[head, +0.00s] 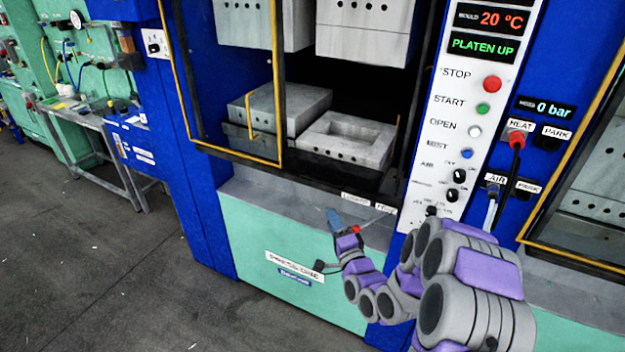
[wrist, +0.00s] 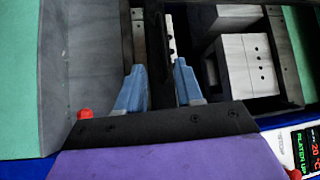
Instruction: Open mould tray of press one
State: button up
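Press one (head: 300,255) stands in front of me, blue and green, its opening uncovered. Inside, a grey mould block (head: 280,108) and a grey block with a rectangular cavity (head: 350,140) rest side by side on a dark tray (head: 335,172). Two small white labels (head: 356,197) sit on the ledge below. My gripper (head: 336,218) is in front of this ledge, low and near its right part. In the wrist view my two blue fingers (wrist: 158,88) are apart, with dark bar-like edges visible between and beyond them. I cannot tell whether they touch anything.
The control panel (head: 468,120) reads 20 °C and PLATEN UP, with a red stop button. Heat and air hoses (head: 515,160) plug in at the right. Upper blocks (head: 365,30) hang above the tray. A yellow-edged frame (head: 280,80) borders the opening.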

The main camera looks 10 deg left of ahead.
jog(key=b, duration=0.1)
send_near(321, 181)
jog(key=w+a, duration=0.4)
jog(key=w, duration=0.3)
jog(key=w+d, duration=0.1)
jog(key=shift+w+r, duration=0.3)
jog(key=shift+r, duration=0.05)
jog(key=shift+w+a, duration=0.3)
jog(key=shift+a, duration=0.2)
jog(key=shift+a+f, duration=0.15)
jog(key=shift+a, duration=0.65)
jog(key=shift+d, duration=0.8)
jog(key=c, duration=0.5)
jog(key=shift+c, duration=0.7)
jog(key=shift+a, duration=0.15)
grip_shut()
